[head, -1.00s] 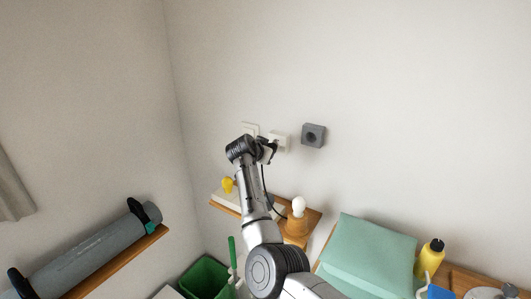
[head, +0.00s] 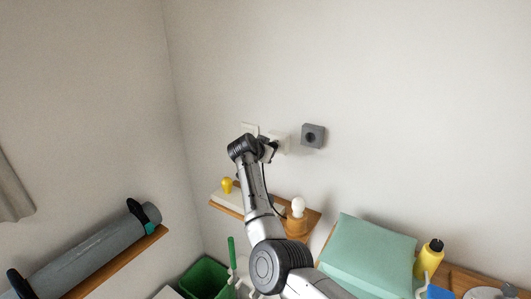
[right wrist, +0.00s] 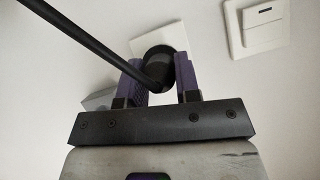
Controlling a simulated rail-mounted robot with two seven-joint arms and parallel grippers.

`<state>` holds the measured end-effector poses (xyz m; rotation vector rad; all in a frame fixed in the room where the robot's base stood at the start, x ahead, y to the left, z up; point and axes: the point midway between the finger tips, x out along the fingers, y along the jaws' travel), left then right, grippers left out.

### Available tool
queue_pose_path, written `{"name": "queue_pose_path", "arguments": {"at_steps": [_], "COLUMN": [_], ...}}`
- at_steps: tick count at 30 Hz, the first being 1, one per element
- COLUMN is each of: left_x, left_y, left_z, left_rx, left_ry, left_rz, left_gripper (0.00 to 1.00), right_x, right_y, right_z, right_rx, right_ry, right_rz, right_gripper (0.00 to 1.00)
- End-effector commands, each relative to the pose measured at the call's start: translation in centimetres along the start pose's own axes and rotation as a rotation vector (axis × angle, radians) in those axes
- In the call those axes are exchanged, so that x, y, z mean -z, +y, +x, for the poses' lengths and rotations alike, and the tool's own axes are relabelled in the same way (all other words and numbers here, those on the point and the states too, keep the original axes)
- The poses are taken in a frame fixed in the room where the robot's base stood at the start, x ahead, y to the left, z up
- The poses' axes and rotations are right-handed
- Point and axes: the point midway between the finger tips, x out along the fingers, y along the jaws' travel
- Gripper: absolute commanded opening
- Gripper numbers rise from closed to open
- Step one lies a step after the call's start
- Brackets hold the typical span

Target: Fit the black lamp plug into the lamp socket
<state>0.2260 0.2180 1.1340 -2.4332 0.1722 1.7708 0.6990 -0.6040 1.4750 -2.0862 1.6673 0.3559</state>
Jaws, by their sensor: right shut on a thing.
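My right gripper (head: 270,148) is at the wall, in front of a white socket (head: 283,142). In the right wrist view the gripper (right wrist: 162,70) is shut on the black lamp plug (right wrist: 157,65), with its black cord running off to the upper left. The plug's front faces the white socket plate (right wrist: 172,35) and overlaps it. I cannot tell whether its pins are inside, as the plug body hides the contact. The lamp (head: 298,207), with a white bulb and wooden base, stands on a shelf. My left gripper is not in view.
A grey socket box (head: 313,136) is on the wall to the right. A white switch plate (head: 249,129) is to the left. Below are a wooden shelf (head: 228,209), a yellow object (head: 227,185), a green bin (head: 207,279) and mint-coloured folded fabric (head: 368,255).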

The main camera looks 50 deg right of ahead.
Motion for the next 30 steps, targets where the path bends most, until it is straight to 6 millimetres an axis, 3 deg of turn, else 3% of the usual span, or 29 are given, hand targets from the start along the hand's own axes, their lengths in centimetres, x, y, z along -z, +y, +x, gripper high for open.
{"name": "queue_pose_path", "arguments": {"at_steps": [30], "left_x": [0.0], "left_y": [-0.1], "left_z": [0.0], "left_rx": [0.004], "left_ry": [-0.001], "left_rz": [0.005], "left_gripper": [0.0], "right_x": [1.2], "right_y": [0.0], "right_z": [2.2], "right_rx": [-0.001], "right_ry": [0.001], "right_rz": [0.001], "right_gripper": [0.07]}}
